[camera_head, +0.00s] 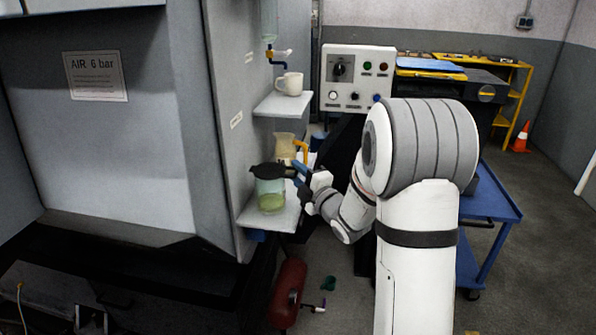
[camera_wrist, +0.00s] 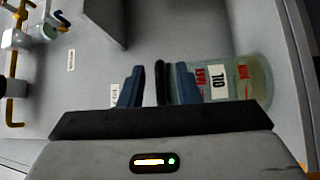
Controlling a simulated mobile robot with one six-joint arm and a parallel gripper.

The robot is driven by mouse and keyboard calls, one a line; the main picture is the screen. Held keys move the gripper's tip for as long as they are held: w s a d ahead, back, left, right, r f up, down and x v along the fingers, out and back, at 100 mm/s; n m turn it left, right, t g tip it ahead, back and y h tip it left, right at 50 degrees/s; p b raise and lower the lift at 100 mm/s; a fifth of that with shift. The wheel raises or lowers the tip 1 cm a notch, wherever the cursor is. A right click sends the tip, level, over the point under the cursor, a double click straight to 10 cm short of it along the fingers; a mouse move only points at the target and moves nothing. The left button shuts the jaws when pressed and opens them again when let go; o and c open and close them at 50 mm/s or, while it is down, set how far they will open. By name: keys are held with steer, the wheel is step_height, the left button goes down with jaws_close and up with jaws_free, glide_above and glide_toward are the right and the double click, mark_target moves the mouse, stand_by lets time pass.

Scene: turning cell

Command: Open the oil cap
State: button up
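The oil jar (camera_head: 270,197), clear with yellowish-green oil low inside, stands on the lower shelf in the head view. In the wrist view the jar (camera_wrist: 250,80) lies sideways at right, with an OIL label and red MAX and MIN marks. Its dark cap (camera_head: 268,170) sits on top. My gripper (camera_head: 299,171) is at the cap's right side. In the wrist view my gripper (camera_wrist: 158,88) has its two blue fingers apart, with the black cap edge (camera_wrist: 162,78) between them. A gap shows on the left finger's side; contact with the right finger is unclear.
A beige jug (camera_head: 284,148) stands behind the oil jar. A white mug (camera_head: 290,83) is on the upper shelf (camera_head: 284,104). The grey machine wall is close on the left. A control panel (camera_head: 357,78) stands behind, and a red cylinder (camera_head: 287,290) is below.

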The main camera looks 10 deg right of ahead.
steer(key=shift+w+a, duration=0.2)
steer(key=shift+w, duration=0.2)
steer(key=shift+c, duration=0.3)
jaws_close()
steer(key=shift+d+r, duration=0.1)
steer(key=shift+d, duration=0.05)
